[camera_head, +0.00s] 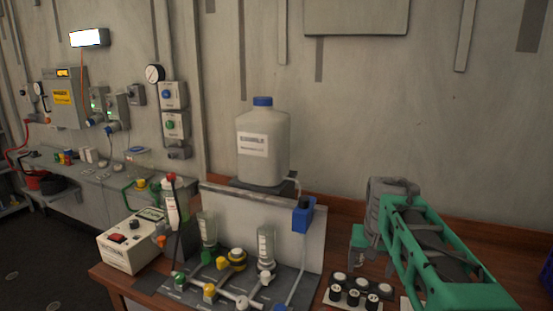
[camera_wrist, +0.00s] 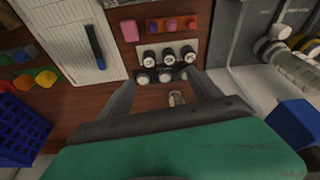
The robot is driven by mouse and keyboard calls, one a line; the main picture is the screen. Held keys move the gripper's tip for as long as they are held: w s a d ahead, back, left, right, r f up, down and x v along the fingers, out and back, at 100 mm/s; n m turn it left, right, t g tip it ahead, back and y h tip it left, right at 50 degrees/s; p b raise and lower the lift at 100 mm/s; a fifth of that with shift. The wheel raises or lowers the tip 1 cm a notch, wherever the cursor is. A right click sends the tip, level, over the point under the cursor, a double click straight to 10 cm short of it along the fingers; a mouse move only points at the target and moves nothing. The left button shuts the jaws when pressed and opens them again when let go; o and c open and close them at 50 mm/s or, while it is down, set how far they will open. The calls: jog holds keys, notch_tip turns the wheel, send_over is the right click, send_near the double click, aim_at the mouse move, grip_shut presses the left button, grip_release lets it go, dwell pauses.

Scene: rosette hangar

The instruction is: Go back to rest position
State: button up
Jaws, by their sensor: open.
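My gripper (camera_wrist: 161,77) is open in the wrist view, with its two grey fingers spread apart. A small vial rack (camera_wrist: 187,47) with several black and white capped vials lies beyond and between the fingertips. A small clear vial (camera_wrist: 176,98) shows between the fingers, close to the green palm; I cannot tell whether it touches anything. In the head view my green and grey arm reaches in from the lower right, and its fingers cannot be made out there. The vial rack (camera_head: 338,298) also shows in the head view, just left of my arm.
A bottle with a blue cap (camera_head: 263,140) stands on the apparatus panel, with valves and clear cylinders (camera_head: 266,246) before it. A white control box (camera_head: 130,242) is at the left. In the wrist view, a blue basket (camera_wrist: 22,130) and white notepad (camera_wrist: 75,40) lie left.

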jog(key=shift+n, duration=0.7)
jog(key=s+a, duration=0.1)
jog(key=s, duration=0.2)
jog(key=s+a+f, duration=0.1)
jog(key=s, duration=0.2)
jog(key=s+a, duration=0.2)
jog(key=s, duration=0.1)
jog(key=shift+a+f, duration=0.1)
jog(key=shift+f, duration=0.2)
jog(key=s+a+f+n, duration=0.1)
jog(key=s+a+f, duration=0.1)
jog(key=s, duration=0.3)
jog(key=s+a+f+y, duration=0.1)
jog(key=s+f, duration=0.2)
jog(key=s, duration=0.2)
jog(key=shift+s+a+f+n, duration=0.35)
jog(key=shift+s+n, duration=0.05)
